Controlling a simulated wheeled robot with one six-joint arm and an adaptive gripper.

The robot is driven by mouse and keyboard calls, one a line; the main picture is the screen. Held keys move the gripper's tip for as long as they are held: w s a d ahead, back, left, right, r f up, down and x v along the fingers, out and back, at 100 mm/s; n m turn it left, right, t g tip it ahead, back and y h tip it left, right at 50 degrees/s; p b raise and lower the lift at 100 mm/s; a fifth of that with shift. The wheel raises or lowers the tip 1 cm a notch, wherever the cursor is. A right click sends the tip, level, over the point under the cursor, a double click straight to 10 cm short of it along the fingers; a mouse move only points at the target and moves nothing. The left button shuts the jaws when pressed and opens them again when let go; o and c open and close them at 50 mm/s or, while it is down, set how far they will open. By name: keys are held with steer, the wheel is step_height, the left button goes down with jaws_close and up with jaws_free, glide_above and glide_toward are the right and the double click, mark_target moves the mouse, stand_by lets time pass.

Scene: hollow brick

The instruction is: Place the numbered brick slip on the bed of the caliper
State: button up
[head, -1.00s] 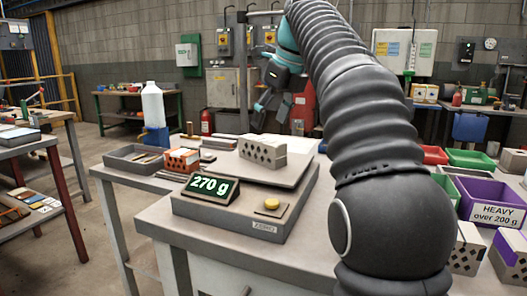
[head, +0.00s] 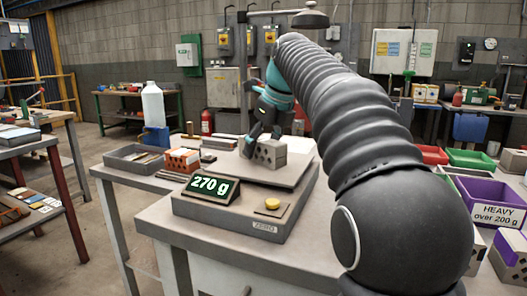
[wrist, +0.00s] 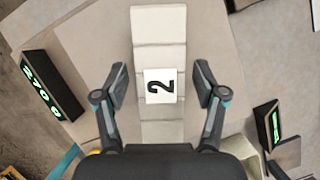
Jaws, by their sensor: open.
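A pale grey brick with diamond holes (head: 270,153) stands on the plate of the weighing scale (head: 225,170). From above, it is a row of pale blocks (wrist: 158,28), and one bears a white label with a black 2, the numbered slip (wrist: 160,86). My gripper (head: 262,138) is open over the brick. In the wrist view its fingers (wrist: 160,82) stand either side of the numbered block with gaps visible; contact is not seen. A dark device with a green readout (wrist: 268,125) is at the right; I cannot tell if it is the caliper.
A grey tray (head: 133,160) and an orange-sided brick (head: 182,160) lie left of the scale. A purple bin marked HEAVY over 200 g (head: 492,200) and a green bin (head: 470,158) stand at the right. My arm hides the middle bench.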

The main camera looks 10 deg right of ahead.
jaws_close()
steer(key=shift+r, duration=0.1)
